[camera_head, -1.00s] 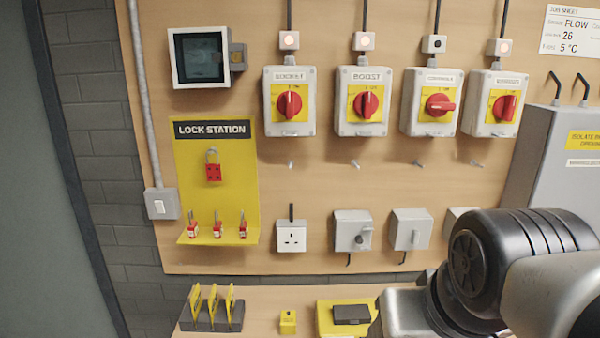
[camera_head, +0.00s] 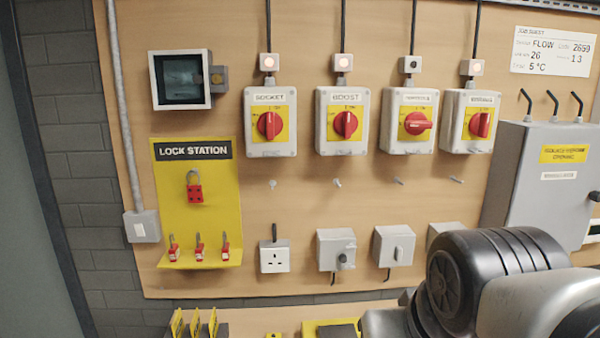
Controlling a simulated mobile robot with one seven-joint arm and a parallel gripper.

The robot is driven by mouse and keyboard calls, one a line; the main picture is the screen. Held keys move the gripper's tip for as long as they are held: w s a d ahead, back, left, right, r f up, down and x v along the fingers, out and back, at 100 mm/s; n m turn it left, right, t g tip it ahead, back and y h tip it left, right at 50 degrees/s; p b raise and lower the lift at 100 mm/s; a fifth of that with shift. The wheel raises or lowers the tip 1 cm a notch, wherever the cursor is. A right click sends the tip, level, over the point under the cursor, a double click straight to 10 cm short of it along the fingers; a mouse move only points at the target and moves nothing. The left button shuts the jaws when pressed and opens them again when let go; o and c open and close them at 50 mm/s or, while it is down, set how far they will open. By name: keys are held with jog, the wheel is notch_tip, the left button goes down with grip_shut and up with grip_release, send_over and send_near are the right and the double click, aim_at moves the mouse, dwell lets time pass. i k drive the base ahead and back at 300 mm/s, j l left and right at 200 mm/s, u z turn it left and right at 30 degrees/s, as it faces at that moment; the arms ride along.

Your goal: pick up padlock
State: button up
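A yellow lock station board (camera_head: 220,210) hangs on the wooden wall panel at left. Three small red padlocks stand in a row on its bottom ledge: a left one (camera_head: 174,249), a middle one (camera_head: 199,248) and a right one (camera_head: 225,247). A larger red lock or hasp with a grey loop (camera_head: 194,188) hangs above them. My arm shows at the lower right, well apart from the lock station. My gripper is outside the picture.
Four red rotary switches in grey boxes, including the socket switch (camera_head: 270,124), line the panel. A grey cabinet (camera_head: 545,180) stands at right. A bench (camera_head: 270,318) below holds yellow tags (camera_head: 195,323) and a yellow case (camera_head: 312,328).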

aim_at(174, 253)
jog(key=j+z, duration=0.2)
jog(key=z, duration=0.25)
jog(key=j+z, duration=0.2)
jog(key=z, duration=0.3)
jog(key=k+j+z, duration=0.2)
jog(key=j, duration=0.15)
jog(key=j+z, duration=0.15)
jog(key=j, duration=0.2)
jog(key=k+j+z, duration=0.2)
jog(key=k+j, duration=0.15)
jog(key=j, duration=0.2)
jog(key=k+j, duration=0.15)
jog(key=j, duration=0.15)
jog(key=k+j, duration=0.15)
jog(key=j, duration=0.2)
jog(key=k+j+z, duration=0.1)
jog(key=k+j, duration=0.1)
jog(key=j, duration=0.1)
